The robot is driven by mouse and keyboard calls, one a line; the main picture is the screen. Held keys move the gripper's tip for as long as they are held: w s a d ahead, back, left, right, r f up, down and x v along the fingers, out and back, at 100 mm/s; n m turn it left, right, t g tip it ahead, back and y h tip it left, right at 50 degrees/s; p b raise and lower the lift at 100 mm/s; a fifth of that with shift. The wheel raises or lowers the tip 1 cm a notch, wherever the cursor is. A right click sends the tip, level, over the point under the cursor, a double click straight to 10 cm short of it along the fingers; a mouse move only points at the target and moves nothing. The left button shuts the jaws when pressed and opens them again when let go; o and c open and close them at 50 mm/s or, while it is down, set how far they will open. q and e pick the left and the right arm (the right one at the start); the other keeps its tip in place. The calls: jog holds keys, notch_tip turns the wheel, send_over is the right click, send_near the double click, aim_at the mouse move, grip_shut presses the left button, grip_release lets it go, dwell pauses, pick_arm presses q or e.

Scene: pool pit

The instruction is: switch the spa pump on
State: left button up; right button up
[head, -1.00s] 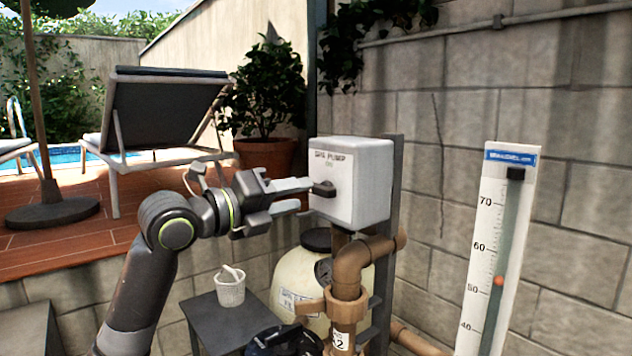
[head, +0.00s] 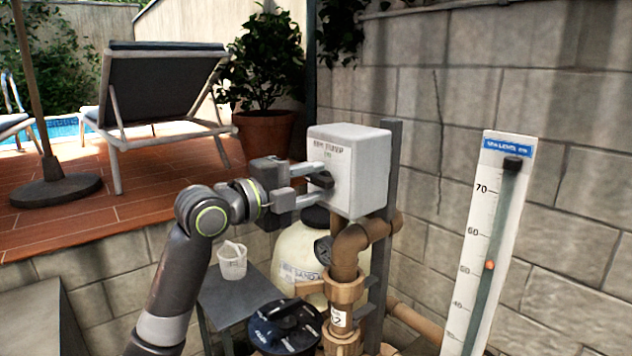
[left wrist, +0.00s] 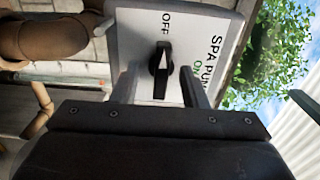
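The spa pump switch box (head: 362,172) is a pale grey box on a dark post. Its black knob (left wrist: 161,70) shows in the left wrist view, with its white pointer directed at the OFF mark (left wrist: 166,24). The ON mark (left wrist: 198,69) lies to the right of the knob there, beside the SPA PUMP lettering. My left gripper (head: 318,182) is at the front of the box, its two fingers on either side of the knob. The left wrist view shows gaps between the fingers (left wrist: 158,88) and the knob. My right gripper is not in view.
Brown pipes (head: 345,250) run below the box, near a cream tank (head: 297,250). A grey side table (head: 240,295) holds a white basket (head: 232,262). A white scale board (head: 487,225) stands at right before the block wall (head: 560,110).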

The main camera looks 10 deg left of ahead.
aim_at(314, 181)
pick_arm(q)
jog(key=shift+s+a, duration=0.1)
jog(key=v, duration=0.3)
jog(key=shift+a, duration=0.2)
jog(key=shift+s+a, duration=0.25)
jog(key=shift+s, duration=0.2)
jog(key=shift+d, duration=0.1)
jog(key=shift+w+d, duration=0.1)
jog(key=shift+w, duration=0.05)
